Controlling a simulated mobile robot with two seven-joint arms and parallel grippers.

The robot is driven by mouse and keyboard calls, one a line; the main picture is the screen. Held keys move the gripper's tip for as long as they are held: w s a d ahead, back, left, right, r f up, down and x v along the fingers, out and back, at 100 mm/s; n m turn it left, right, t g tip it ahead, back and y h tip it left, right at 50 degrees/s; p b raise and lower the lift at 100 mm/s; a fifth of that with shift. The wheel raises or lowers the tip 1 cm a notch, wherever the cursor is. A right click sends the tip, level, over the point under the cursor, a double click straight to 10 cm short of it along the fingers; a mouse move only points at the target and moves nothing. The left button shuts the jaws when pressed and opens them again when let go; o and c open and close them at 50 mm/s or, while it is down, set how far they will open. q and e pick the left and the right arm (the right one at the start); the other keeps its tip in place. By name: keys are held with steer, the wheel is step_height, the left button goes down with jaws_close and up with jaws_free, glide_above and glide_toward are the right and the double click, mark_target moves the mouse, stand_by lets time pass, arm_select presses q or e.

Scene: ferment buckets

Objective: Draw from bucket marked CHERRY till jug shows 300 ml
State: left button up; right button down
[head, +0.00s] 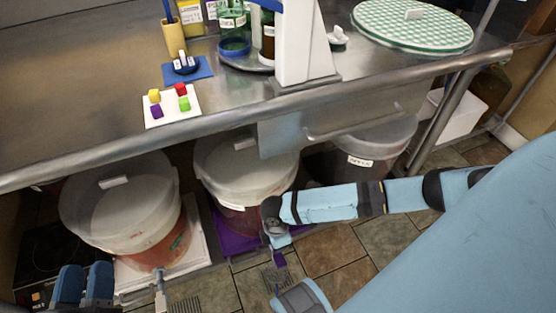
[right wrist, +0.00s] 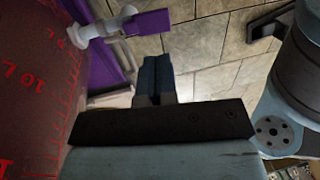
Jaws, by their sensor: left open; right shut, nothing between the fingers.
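Three lidded buckets stand under the bench in the head view: a left one (head: 140,225) with reddish contents, a middle one (head: 240,172) on a purple mat, and a darker right one (head: 352,170) with a label too small to read. I cannot read CHERRY anywhere, and I make out no jug. The right wrist view shows a red bucket wall (right wrist: 35,85) with a litre scale, and a white tap (right wrist: 103,28) with a purple handle (right wrist: 148,22). My right gripper (right wrist: 157,60) is shut and empty, just below that handle. My left gripper (head: 85,272) is open and empty, low at left.
The metal bench (head: 110,100) overhangs the buckets. It carries a white board (head: 171,117) with coloured cubes, bottles (head: 234,25) and a green checked round (head: 414,28). A grey tap (head: 160,292) stands before the left bucket. Tiled floor (head: 330,250) lies open in front.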

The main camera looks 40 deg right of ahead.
mark_target(281, 264)
steer(key=f+b, duration=0.1)
steer(key=f, duration=0.1)
steer(key=s+f+b, duration=0.1)
steer(key=f, duration=0.2)
steer(key=f+b, duration=0.1)
steer(key=f, duration=0.2)
steer(key=shift+s+a, duration=0.15)
arm_select(q)
step_height(281, 264, down, 6)
steer(key=g, duration=0.2)
steer(key=shift+w+d+m, duration=0.15)
steer(key=shift+d+m, duration=0.1)
steer(key=shift+m, duration=0.05)
